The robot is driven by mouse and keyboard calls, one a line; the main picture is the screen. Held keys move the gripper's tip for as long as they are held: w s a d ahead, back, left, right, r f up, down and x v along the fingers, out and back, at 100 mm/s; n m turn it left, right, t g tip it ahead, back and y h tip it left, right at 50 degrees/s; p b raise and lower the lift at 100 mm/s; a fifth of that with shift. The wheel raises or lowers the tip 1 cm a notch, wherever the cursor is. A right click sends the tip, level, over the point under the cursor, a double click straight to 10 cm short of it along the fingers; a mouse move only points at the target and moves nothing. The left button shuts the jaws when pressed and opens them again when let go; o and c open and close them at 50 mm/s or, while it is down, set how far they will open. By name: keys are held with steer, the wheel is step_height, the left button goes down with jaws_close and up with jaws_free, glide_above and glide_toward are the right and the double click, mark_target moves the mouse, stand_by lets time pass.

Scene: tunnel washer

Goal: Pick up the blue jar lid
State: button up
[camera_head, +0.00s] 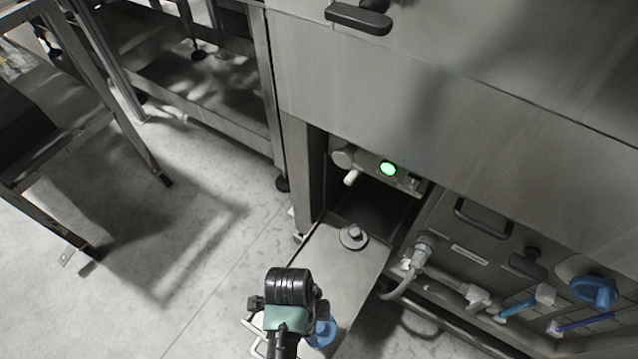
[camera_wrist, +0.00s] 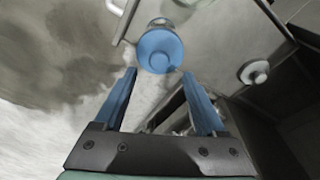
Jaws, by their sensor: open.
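The blue jar lid (camera_wrist: 160,46) is round with a raised knob and shows near the top middle of the wrist view. A paler, clear-looking body shows just beyond it. In the head view the blue lid (camera_head: 322,333) is partly hidden behind my arm, over the grey metal shelf. My gripper (camera_wrist: 160,74) is open, with its two blue fingers apart and nothing held between them. The lid appears just beyond the fingertips, roughly centred between them. I cannot tell the exact gap. My fingers are hidden in the head view.
A grey round knobbed piece (camera_head: 353,238) sits farther back on the metal shelf (camera_head: 330,265). A green-lit button (camera_head: 388,169) is on the machine above it. A hose fitting (camera_head: 424,245) and blue-handled tools (camera_head: 517,308) are at right. Open floor lies left.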

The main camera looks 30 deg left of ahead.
mark_target(319, 326)
steer(key=f+b, duration=0.2)
steer(key=f, duration=0.3)
steer(key=shift+d+b, duration=0.35)
steer(key=shift+b, duration=0.05)
steer(key=shift+w, duration=0.1)
jaws_close()
